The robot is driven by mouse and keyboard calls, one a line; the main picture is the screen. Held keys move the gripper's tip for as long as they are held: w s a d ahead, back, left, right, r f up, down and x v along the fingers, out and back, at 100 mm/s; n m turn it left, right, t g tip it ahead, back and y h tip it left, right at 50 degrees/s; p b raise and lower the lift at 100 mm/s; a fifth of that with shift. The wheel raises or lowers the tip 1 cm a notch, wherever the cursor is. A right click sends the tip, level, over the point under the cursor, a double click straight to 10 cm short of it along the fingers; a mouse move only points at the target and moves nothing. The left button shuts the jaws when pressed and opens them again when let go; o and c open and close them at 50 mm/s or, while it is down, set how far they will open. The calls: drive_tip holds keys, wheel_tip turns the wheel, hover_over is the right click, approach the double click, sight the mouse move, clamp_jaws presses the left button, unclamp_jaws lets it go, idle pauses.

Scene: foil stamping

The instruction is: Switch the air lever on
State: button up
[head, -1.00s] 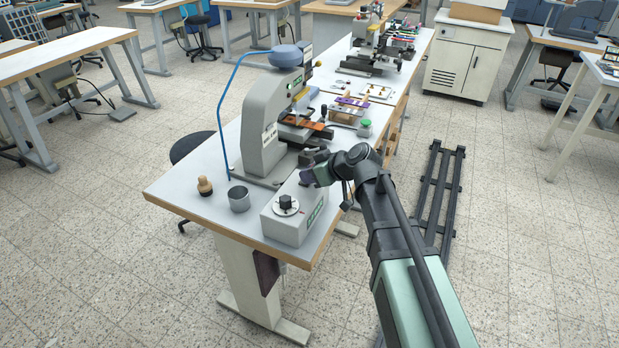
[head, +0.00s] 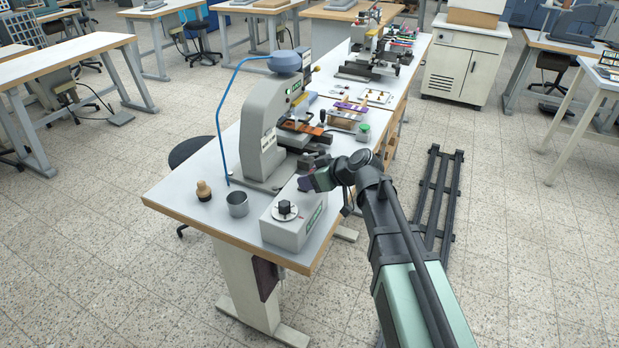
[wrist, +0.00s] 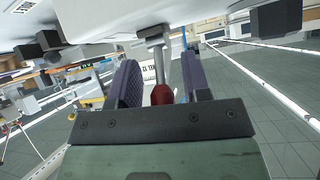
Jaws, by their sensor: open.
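The air lever appears to be the metal rod with a dark red knob (wrist: 162,95) in the wrist view. It stands between the two purple ridged fingers of my gripper (wrist: 160,66), which are open, with gaps at both sides of the knob. The rod joins a dark fitting (wrist: 154,36) under a pale surface. In the head view my gripper (head: 308,182) is low beside the stamping press (head: 262,132), just behind the grey control box (head: 294,222). The lever cannot be made out there; my gripper and arm may hide it.
A dial (head: 286,209) is on the control box. A green button (head: 363,130) and small fixtures lie beyond.

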drive_tip(key=p+v, duration=0.5)
drive_tip(key=v, duration=0.5)
drive_tip(key=shift+d, duration=0.15)
drive_tip(key=shift+s+r, duration=0.1)
drive_tip(key=s+d+f+m+g+h, duration=0.3)
drive_tip(key=s+d+m+h, duration=0.1)
drive_tip(key=s, duration=0.3)
drive_tip(key=s+d+f+m+g+h, duration=0.3)
drive_tip(key=s+d+f+m+h, duration=0.1)
drive_tip(key=s, duration=0.4)
drive_tip(key=shift+d+f+m+h, duration=0.3)
drive_tip(key=shift+m+h, duration=0.4)
drive_tip(key=shift+m, duration=0.4)
drive_tip(key=shift+s, duration=0.15)
